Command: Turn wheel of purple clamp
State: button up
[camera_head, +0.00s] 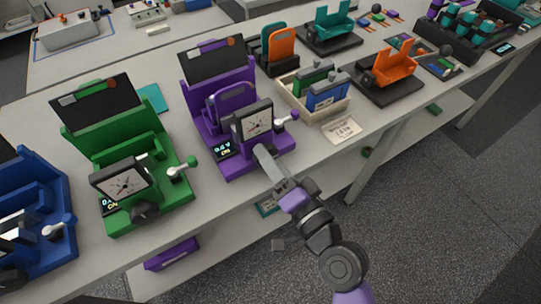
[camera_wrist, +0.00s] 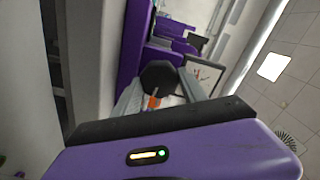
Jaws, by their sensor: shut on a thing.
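The purple clamp (camera_head: 203,118) stands on the bench with a square dial gauge (camera_head: 253,122) on its front and a small lit display (camera_head: 223,149). My gripper (camera_head: 262,154) reaches up to the clamp's front, just below the gauge. In the wrist view, the dark wheel (camera_wrist: 160,75) of the purple clamp lies between the two fingers, and my gripper is shut on it. In the head view my gripper hides the wheel. The gauge face shows behind it in the wrist view (camera_wrist: 203,75).
A green clamp (camera_head: 125,150) and a blue clamp (camera_head: 35,215) stand to the left. A beige box (camera_head: 292,101) with green and blue modules and a paper label (camera_head: 341,130) lie to the right. An orange holder (camera_head: 395,65) stands farther right. The floor (camera_head: 440,200) in front is clear.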

jog(key=m+p, duration=0.1)
jog(key=m, duration=0.3)
jog(key=shift+m, duration=0.3)
jog(key=shift+f+m+p, duration=0.15)
jog(key=shift+m+p, duration=0.9)
jog(key=shift+m, duration=1.25)
jog(key=o, duration=1.4)
jog(key=shift+c, duration=0.2)
jog(key=b+v, duration=0.2)
jog(key=v, duration=0.5)
jog(key=shift+s+d, duration=0.25)
jog(key=shift+s, duration=0.1)
